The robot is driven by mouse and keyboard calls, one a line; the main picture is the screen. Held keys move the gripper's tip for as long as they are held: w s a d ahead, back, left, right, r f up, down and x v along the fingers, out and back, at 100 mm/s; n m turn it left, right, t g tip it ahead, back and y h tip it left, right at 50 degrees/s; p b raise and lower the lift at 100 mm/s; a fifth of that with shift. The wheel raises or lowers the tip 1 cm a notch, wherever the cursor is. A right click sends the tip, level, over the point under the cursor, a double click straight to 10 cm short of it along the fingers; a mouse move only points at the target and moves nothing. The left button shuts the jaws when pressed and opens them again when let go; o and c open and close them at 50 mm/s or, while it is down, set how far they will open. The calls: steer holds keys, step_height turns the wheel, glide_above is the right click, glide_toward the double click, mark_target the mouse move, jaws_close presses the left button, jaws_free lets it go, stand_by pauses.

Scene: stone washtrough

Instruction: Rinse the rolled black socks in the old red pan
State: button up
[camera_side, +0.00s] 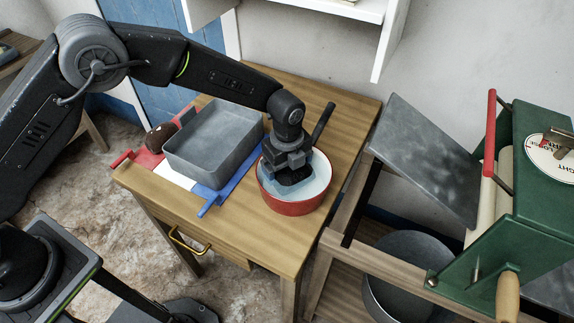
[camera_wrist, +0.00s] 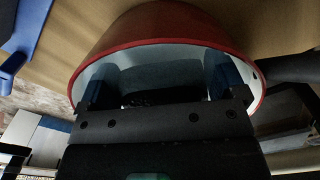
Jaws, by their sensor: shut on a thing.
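The old red pan (camera_side: 293,206) stands on the wooden table near its front right part, its dark handle (camera_side: 323,122) pointing to the back right. Its inside is pale. My gripper (camera_side: 292,178) points down into the pan and is shut on the rolled black socks (camera_side: 296,177), which show as a dark bundle low inside the pan. In the wrist view the pan's red wall (camera_wrist: 150,28) arches around my gripper (camera_wrist: 165,95), and the dark socks (camera_wrist: 160,78) sit between the fingers. Whether the socks touch the pan's bottom is hidden.
A grey metal tray (camera_side: 205,165) stands left of the pan on a red, white and blue base (camera_side: 213,199). A dark brown round thing (camera_side: 160,137) lies beside it. Right of the table is a green wringer-like machine (camera_side: 500,240) with a grey tub (camera_side: 400,275) below.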

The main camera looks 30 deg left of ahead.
stand_by(0.4)
steer(key=shift+r, duration=0.75)
steer(key=shift+f, duration=0.15)
stand_by(0.5)
steer(key=shift+f, duration=0.6)
steer(key=shift+r, duration=0.1)
stand_by(0.7)
steer(key=shift+r, duration=0.65)
steer(key=shift+f, duration=0.1)
stand_by(0.5)
steer(key=shift+f, duration=0.65)
stand_by(0.7)
